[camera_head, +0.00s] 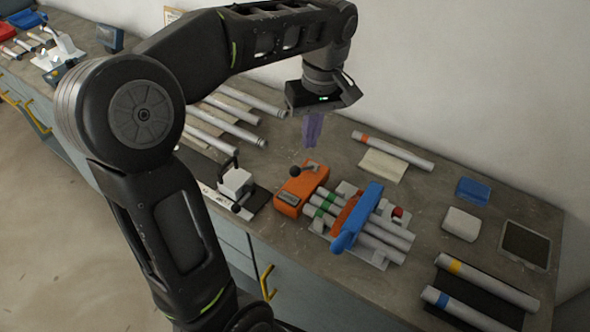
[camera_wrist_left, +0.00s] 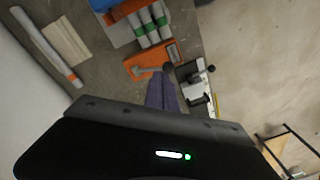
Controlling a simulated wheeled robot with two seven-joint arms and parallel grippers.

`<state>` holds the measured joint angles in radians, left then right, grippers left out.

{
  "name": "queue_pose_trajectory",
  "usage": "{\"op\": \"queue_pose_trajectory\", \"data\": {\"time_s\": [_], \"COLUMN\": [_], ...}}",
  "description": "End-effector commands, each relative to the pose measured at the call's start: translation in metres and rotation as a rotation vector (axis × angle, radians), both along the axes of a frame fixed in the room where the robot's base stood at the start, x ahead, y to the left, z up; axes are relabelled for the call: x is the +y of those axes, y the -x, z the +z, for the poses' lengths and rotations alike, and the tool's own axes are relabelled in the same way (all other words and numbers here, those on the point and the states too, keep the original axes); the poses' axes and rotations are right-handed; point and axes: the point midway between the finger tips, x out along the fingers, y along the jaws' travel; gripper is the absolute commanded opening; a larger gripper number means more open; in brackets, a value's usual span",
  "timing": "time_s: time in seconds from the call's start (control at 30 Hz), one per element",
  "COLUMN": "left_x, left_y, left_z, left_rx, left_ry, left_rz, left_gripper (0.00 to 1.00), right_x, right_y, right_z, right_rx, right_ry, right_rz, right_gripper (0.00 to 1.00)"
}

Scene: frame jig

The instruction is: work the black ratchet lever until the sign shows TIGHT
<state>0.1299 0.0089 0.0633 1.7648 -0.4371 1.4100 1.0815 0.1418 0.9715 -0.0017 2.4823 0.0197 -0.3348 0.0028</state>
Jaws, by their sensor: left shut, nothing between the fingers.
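The orange ratchet box (camera_head: 290,201) stands on the bench at mid-picture. A lever with a black knob (camera_head: 295,171) lies across its top; in the left wrist view the knob (camera_wrist_left: 168,67) shows just beyond my fingertips. A small grey sign panel (camera_head: 288,198) is on the box's near face; its text is too small to read. My left gripper (camera_head: 310,146), with purple fingers, is shut and empty above and behind the box, apart from the lever in the head view. The fingers also show in the left wrist view (camera_wrist_left: 162,95). My right gripper is out of view.
A blue clamp (camera_head: 358,220) spans several grey tubes right of the box. A white device (camera_head: 236,184) with black handles stands at its left. A lone tube (camera_head: 392,150) lies behind. More tubes lie at left and far right.

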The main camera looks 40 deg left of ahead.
Motion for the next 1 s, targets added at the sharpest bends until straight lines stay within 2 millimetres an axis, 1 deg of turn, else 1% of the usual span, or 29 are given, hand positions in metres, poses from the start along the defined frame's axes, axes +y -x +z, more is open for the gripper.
{"op": "queue_pose_trajectory", "data": {"time_s": [0.1,0.3,0.5,0.6,0.7,0.8,1.0], "left_x": [0.004,0.012,0.013,0.013,0.013,0.013,0.013], "left_y": [0.003,0.008,0.009,0.009,0.009,0.008,0.008], "left_z": [-0.001,-0.005,-0.006,-0.006,-0.006,-0.006,-0.006], "left_rx": [-0.015,-0.037,-0.062,-0.071,-0.078,-0.081,-0.082], "left_ry": [-0.011,-0.035,-0.056,-0.065,-0.07,-0.073,-0.073], "left_rz": [0.264,0.727,1.11,1.241,1.323,1.363,1.371], "left_gripper": [0.0,0.0,0.0,0.0,0.0,0.0,0.0], "right_x": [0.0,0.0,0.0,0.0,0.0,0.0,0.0], "right_y": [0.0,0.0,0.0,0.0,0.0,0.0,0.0], "right_z": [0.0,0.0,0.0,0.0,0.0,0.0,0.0], "right_rx": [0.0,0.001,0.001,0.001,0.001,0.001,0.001], "right_ry": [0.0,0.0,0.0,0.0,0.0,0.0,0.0], "right_rz": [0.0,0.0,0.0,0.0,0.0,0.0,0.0], "right_gripper": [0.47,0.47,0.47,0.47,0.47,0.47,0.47]}}
